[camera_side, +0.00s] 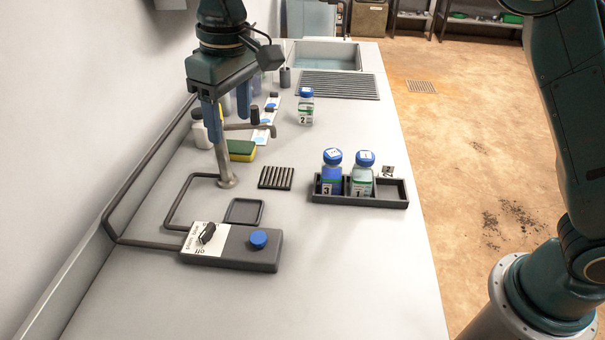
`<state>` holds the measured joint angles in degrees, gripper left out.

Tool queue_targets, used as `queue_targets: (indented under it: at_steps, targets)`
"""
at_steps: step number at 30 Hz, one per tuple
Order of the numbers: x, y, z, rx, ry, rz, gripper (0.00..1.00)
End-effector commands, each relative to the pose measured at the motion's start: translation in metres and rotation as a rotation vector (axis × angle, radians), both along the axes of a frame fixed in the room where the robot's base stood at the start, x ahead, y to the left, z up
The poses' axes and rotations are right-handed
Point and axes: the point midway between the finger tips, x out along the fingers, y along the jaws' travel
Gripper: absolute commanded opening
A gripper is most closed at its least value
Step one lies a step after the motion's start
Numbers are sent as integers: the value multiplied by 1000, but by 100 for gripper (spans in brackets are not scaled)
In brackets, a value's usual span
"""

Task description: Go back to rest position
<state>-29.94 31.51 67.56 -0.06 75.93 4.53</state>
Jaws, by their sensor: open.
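My gripper (213,112) hangs above the left side of the counter (340,270), fingers pointing down. Its blue fingers are apart, with nothing seen between them. A white bottle and a metal post (222,160) stand behind or below the fingers; I cannot tell how close they are. Bottle 3 (331,172), with blue liquid, and bottle 1 (361,175), with pale liquid, stand upright in the dark rack (338,200). The rack's right compartment, by a tag marked 2, is empty. Bottle 2 (306,107) stands upright on the counter farther back.
A control box (230,247) with a black switch and blue button sits at the front. Dark pipes (127,238) run along the left wall. A yellow-green sponge (242,150), slotted pad (276,178) and square tray (244,211) lie mid-counter. A sink (327,55) is at the back.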

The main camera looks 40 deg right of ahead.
Motion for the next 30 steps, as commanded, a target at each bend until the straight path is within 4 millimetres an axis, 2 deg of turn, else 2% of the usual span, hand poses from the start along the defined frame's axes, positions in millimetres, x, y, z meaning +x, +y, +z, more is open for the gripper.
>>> queue_targets:
  at_steps: [1,6,15,21,30]
  targets:
    - [-5,-14,11,7,-14,-16,60]
    - [-22,-54,35,25,-50,-62,60]
    - [-65,-120,64,51,-117,-140,60]
    - [-101,-159,74,65,-163,-193,60]
    - [-162,-209,73,79,-234,-271,60]
